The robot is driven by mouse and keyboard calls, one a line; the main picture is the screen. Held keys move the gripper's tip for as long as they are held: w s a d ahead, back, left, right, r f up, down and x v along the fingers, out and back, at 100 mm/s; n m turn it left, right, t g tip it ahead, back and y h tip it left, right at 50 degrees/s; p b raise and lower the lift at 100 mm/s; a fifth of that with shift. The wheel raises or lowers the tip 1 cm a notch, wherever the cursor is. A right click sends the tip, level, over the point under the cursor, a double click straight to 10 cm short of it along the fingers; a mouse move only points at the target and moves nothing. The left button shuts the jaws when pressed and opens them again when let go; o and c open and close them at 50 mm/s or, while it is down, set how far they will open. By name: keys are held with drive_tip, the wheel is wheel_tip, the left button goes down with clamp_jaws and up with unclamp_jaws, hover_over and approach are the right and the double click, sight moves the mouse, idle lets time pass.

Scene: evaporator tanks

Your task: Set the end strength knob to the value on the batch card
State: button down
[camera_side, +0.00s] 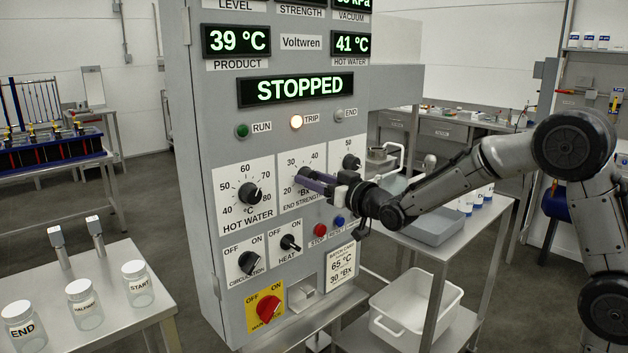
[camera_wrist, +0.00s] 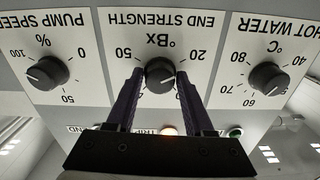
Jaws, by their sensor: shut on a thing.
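The END STRENGTH knob (camera_wrist: 160,70) is black, on a white °Bx dial plate (camera_side: 288,163) on the grey panel. My gripper (camera_side: 308,180) reaches it from the right in the side view. In the wrist view, which is upside down, my gripper's fingers (camera_wrist: 160,77) lie on both sides of the knob and are shut on it. The fingers hide most of the knob in the side view, and I cannot read its pointer surely. The batch card (camera_side: 341,267) at the panel's lower right reads 65 °C and 30 °Bx.
The HOT WATER knob (camera_side: 249,194) and PUMP SPEED knob (camera_wrist: 47,73) flank the dial. Below are CIRCULATION (camera_side: 249,263) and HEAT (camera_side: 290,242) switches, a red STOP button (camera_side: 320,230) and a blue button (camera_side: 339,221). The display (camera_side: 295,89) reads STOPPED; the TRIP lamp (camera_side: 296,122) is lit.

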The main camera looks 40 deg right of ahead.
drive_tip(key=m, duration=0.3)
drive_tip(key=shift+m, duration=5.9)
drive_tip(key=shift+c, duration=1.4)
unclamp_jaws()
drive_tip(key=shift+s, duration=0.1)
